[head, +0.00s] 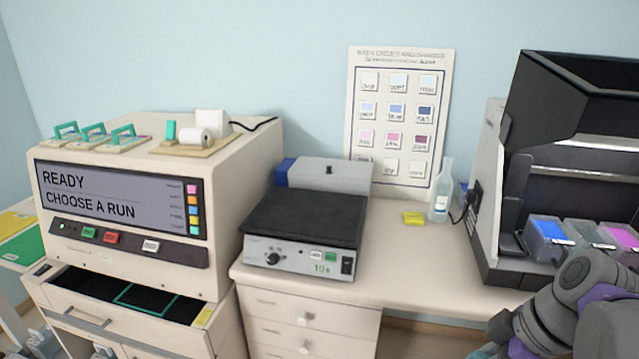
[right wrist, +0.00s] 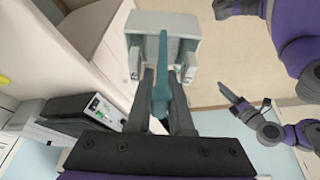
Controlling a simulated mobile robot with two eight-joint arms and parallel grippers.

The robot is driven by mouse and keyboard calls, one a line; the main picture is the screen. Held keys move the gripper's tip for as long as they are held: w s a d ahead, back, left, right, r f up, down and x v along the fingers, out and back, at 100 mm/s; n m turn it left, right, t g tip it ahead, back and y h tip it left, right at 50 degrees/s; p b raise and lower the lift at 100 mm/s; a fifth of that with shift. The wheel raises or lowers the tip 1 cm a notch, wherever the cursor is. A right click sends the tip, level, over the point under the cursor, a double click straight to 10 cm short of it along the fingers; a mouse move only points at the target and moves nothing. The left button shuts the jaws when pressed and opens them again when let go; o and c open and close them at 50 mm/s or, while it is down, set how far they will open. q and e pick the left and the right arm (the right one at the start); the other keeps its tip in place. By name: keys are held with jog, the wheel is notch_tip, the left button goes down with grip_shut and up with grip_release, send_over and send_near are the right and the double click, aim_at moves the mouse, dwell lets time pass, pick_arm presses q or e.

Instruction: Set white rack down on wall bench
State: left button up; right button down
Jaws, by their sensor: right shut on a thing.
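The white rack (right wrist: 187,22) hangs in the right wrist view as a pale open-fronted frame with a teal handle (right wrist: 161,75). My right gripper (right wrist: 162,78) is shut on that handle, one finger on each side. In the head view, my right arm comes in at the bottom right, and the gripper and the rack are out of frame. The wall bench (head: 400,262) has a pale top with drawers below. Another gripper of mine, apparently the left (right wrist: 236,100), shows in the right wrist view, apart from the rack; its opening is unclear.
On the bench stand a black-topped hotplate (head: 305,225), a yellow pad (head: 413,218), a clear bottle (head: 441,190) and a dark hooded station (head: 520,150) with coloured tubs. Bench top between hotplate and station is mostly clear. A staining machine (head: 150,180) stands left.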

jog(key=w+a+f+m+t+h+p, duration=0.15)
jog(key=w+f+m, duration=0.35)
jog(key=w+f, duration=0.5)
jog(key=w+a+f+m+t+h+p, duration=0.1)
jog(key=w+a+f+m+h+p, duration=0.15)
jog(key=w+f+m, duration=0.6)
jog(key=s+a+f+n, duration=0.1)
jog(key=s+f+n, duration=0.1)
jog(key=f, duration=0.6)
jog(key=shift+s+f+p, duration=0.35)
jog(key=shift+s+f, duration=0.05)
jog(key=shift+s, duration=0.2)
jog(key=shift+a, duration=0.1)
